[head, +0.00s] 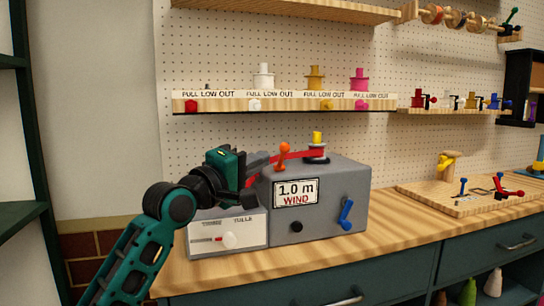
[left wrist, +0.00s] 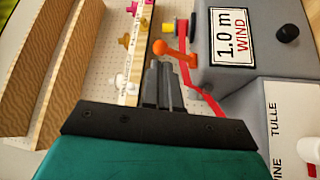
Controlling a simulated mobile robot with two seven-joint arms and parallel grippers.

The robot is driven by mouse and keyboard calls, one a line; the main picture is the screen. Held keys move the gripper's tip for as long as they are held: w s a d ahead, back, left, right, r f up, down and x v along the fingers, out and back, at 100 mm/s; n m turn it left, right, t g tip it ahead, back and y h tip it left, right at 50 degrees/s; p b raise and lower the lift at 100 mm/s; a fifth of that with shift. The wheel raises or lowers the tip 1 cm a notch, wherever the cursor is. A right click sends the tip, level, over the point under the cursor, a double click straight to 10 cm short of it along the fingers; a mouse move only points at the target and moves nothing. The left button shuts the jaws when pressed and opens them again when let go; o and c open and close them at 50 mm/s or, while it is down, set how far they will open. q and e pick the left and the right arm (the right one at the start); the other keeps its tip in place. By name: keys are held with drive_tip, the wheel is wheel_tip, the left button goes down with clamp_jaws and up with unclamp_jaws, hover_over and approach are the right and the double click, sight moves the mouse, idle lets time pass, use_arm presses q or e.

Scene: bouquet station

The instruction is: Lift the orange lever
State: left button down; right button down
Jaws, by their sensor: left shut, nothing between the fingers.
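The orange lever (head: 284,154) stands on top of the grey wind box (head: 330,180), its knob up. In the left wrist view the lever (left wrist: 178,50) shows just beyond my fingertips. My left gripper (head: 252,178) is shut and empty, at the left side of the box. In the left wrist view its fingertips (left wrist: 158,66) point toward the lever, close to its knob; I cannot tell whether they touch. A red ribbon (head: 290,155) runs behind the lever to a spool with a yellow top (head: 317,140). My right gripper is not in view.
A lower tulle box (head: 245,232) with a white knob sits beside the wind box, under my left arm. A blue lever (head: 346,215) and a black knob (head: 297,227) are on the wind box front. A spool shelf (head: 285,103) hangs behind.

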sight(281, 149)
use_arm(q)
drive_tip(key=shift+x, duration=2.4)
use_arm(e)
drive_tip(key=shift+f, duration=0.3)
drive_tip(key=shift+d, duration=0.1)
